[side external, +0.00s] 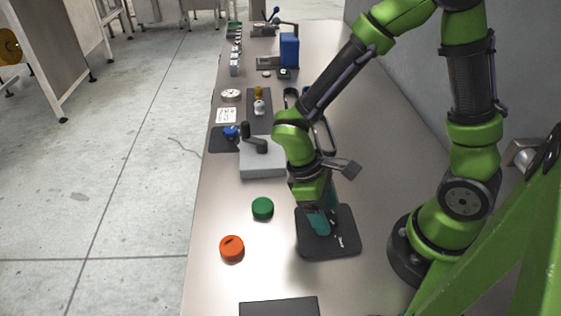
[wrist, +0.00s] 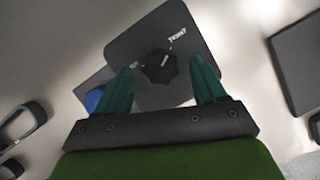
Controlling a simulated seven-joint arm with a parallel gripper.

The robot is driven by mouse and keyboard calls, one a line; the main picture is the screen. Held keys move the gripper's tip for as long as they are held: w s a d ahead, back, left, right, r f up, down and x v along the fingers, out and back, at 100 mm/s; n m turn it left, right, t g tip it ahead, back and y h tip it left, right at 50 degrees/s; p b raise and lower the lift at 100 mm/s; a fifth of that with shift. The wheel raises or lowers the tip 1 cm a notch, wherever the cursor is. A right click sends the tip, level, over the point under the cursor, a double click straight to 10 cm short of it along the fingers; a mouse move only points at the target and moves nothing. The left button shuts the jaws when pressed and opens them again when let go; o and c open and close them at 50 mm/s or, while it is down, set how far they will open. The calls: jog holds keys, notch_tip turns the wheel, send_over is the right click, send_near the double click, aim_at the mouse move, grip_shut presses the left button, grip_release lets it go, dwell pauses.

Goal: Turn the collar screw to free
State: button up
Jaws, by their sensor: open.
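The collar screw shows in the wrist view as a black lobed knob (wrist: 160,67). It stands on a dark plate (wrist: 125,48) with white lettering that seems to read TIGHT. The same plate (side external: 340,247) lies on the bench in the side view, where the knob is hidden behind my fingers. My gripper (wrist: 160,65) is open, with one teal finger on each side of the knob. A gap shows between the knob and both fingers. In the side view my gripper (side external: 320,224) points down, low over the plate. I cannot tell the exact height of the fingertips.
A green round cap (side external: 262,209) and an orange round cap (side external: 232,249) lie left of the plate. A grey box with a dark handle (side external: 262,162) stands behind it. A dark slab (side external: 280,307) lies at the front. Several small fixtures fill the far bench; a wall stands right.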

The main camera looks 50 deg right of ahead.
jog(key=shift+s+d+f, duration=0.1)
jog(key=shift+s+f, duration=0.15)
jog(key=shift+f, duration=0.35)
jog(key=c, duration=1.1)
jog(key=shift+o, duration=0.2)
